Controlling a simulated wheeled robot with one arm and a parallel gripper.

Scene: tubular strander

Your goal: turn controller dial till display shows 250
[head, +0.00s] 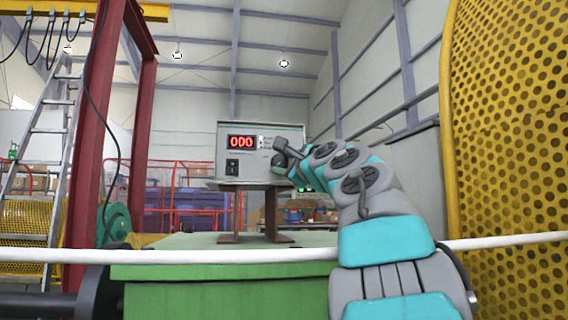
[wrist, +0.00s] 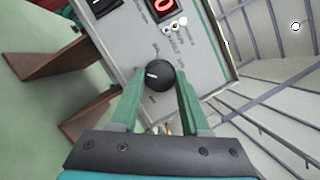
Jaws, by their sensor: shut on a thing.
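The controller (head: 258,175) is a light box on a brown stand, with a red display (head: 242,142) that reads 000. A black switch (head: 232,166) sits below the display. In the wrist view the black round dial (wrist: 159,75) has a white pointer mark, with printed scale marks around it. My gripper (wrist: 156,76) has its two green fingers on either side of the dial, shut on it. In the head view my gripper (head: 285,160) is at the right side of the controller's front and hides much of the dial. The wrist view shows only part of the display (wrist: 163,5).
The stand (head: 272,215) rests on a green cabinet (head: 200,290). A white horizontal bar (head: 180,255) crosses in front of it and behind my arm. A yellow perforated guard (head: 510,120) is close on the right. A red post (head: 95,130) and ladder (head: 45,150) stand left.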

